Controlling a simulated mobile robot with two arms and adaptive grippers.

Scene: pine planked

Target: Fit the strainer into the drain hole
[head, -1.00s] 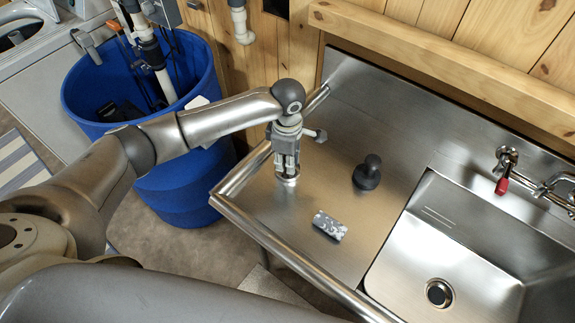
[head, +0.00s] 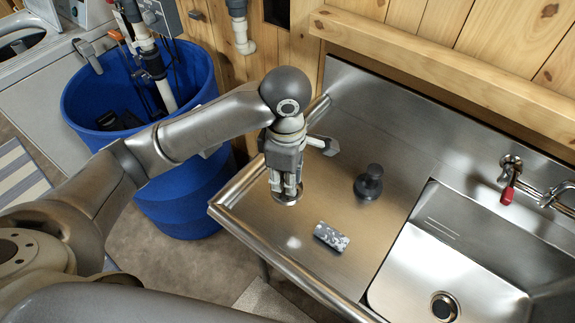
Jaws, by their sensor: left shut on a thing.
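My left gripper (head: 287,189) is shut on the strainer (head: 287,198), a small round metal piece at its fingertips. It holds the strainer above the left part of the steel drainboard, with a bright reflection on the board below it. The drain hole (head: 444,307) is a dark round opening with a metal ring in the sink floor, at the lower right. The fingers hide part of the strainer. My right gripper is not in view.
A blue barrel (head: 180,190) stands left.

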